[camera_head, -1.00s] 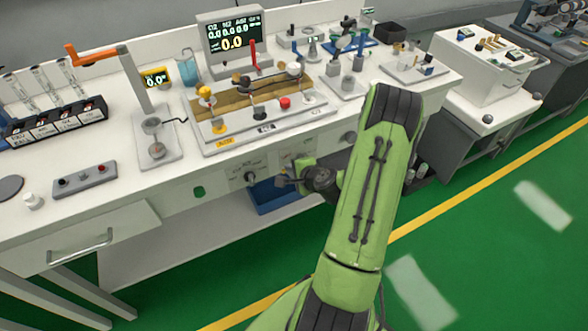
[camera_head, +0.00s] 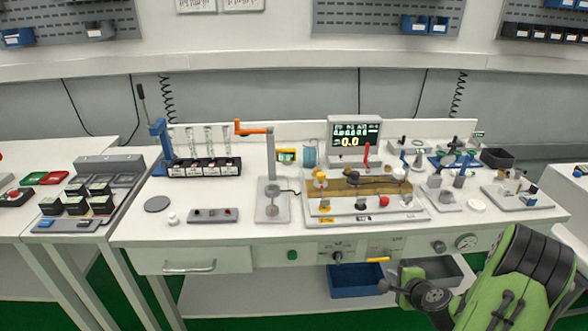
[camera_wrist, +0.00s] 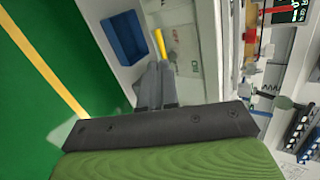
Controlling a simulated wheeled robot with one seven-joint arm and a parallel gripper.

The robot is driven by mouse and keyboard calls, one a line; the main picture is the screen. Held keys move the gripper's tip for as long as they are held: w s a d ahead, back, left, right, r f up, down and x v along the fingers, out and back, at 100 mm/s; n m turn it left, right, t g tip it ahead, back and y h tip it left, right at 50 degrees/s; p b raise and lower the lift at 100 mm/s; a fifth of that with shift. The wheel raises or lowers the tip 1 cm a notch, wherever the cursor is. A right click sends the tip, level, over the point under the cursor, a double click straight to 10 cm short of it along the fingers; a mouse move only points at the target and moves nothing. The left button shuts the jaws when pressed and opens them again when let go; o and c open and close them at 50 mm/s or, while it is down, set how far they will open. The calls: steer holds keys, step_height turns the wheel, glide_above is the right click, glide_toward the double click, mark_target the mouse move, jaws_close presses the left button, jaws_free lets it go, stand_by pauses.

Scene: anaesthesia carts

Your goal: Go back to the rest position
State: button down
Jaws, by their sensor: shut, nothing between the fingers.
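My gripper (camera_wrist: 158,68) shows in the wrist view as two grey fingers shut together with nothing between them. It points at the white front of the cart, just short of a yellow bar (camera_wrist: 160,44); the gap is hard to judge. In the head view my green arm is at the lower right, and the fingers cannot be made out clearly there. The yellow bar (camera_head: 378,260) shows on the front panel of the white workstation (camera_head: 260,236), above and left of my arm. No object is held.
A blue bin (camera_head: 355,281) sits on the shelf below the bench. A drawer handle (camera_head: 188,267) juts from the front at left. The worktop carries a monitor (camera_head: 354,138), an orange crank (camera_head: 253,130) and several small fittings. Green floor (camera_wrist: 35,110) is open beside the cart.

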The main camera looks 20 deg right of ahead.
steer(key=s+a+r+n+g+y+p, duration=0.2)
steer(key=a+r+n, duration=0.5)
steer(key=a+r, duration=0.35)
steer(key=s+a+r+n+g+y+p, duration=0.1)
steer(key=a+r+n+g+p, duration=0.1)
steer(key=a+r+n, duration=0.8)
steer(key=s+a+r+n+p, duration=0.1)
steer(key=s+a+r+n, duration=0.1)
steer(key=s, duration=0.6)
steer(key=s+a+r+n+g+h+p, duration=0.1)
steer(key=s+a+r+n, duration=0.1)
steer(key=s+a+r, duration=0.3)
steer(key=s+r, duration=0.1)
steer(key=s, duration=0.3)
steer(key=shift+s+n, duration=0.3)
